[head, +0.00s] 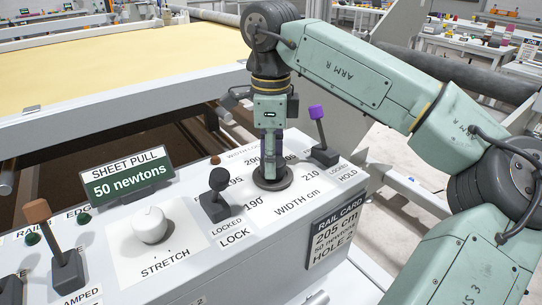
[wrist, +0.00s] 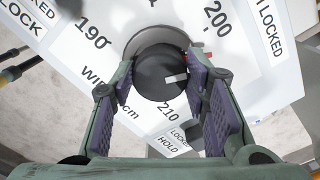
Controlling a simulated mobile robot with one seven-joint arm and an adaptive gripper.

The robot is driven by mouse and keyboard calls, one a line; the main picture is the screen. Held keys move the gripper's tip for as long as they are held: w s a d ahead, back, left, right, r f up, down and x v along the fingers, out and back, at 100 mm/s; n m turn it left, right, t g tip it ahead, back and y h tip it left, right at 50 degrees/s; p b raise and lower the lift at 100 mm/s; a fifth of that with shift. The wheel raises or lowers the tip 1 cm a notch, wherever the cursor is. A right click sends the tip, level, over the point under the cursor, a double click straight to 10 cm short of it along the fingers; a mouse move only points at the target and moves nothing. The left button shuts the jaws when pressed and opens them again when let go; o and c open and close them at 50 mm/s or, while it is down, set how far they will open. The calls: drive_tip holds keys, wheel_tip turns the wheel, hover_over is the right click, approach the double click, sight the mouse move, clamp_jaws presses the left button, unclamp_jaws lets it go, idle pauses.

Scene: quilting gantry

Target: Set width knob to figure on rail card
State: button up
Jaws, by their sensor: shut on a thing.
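The black width knob (wrist: 152,70) sits on a grey round base on the sloping panel. My gripper (wrist: 161,82) is shut on it, one purple-padded finger on each side. In the head view my gripper (head: 271,160) points down and hides most of the knob. The knob's white mark faces right in the wrist view, on the side between the printed 200 and 210. The figure there is hidden behind a finger, so the exact reading cannot be told. The rail card (head: 338,232) on the panel's front reads 205 cm, 50 newtons and a hole number.
A black lock lever (head: 217,182) stands left of my gripper, and a purple-topped lever (head: 317,114) stands close on the right. A white stretch knob (head: 150,225), an orange-topped lever (head: 38,215) and a sheet pull display (head: 129,181) reading 50 newtons are further left.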

drive_tip(key=m, duration=0.3)
drive_tip(key=shift+m, duration=0.3)
drive_tip(key=shift+w+d+m, duration=0.1)
drive_tip(key=shift+m, duration=1.7)
drive_tip(key=o, duration=1.1)
drive_tip(key=shift+o, duration=0.2)
drive_tip(key=shift+r, duration=0.1)
wheel_tip(320, 180, up, 7)
drive_tip(key=shift+r, duration=0.15)
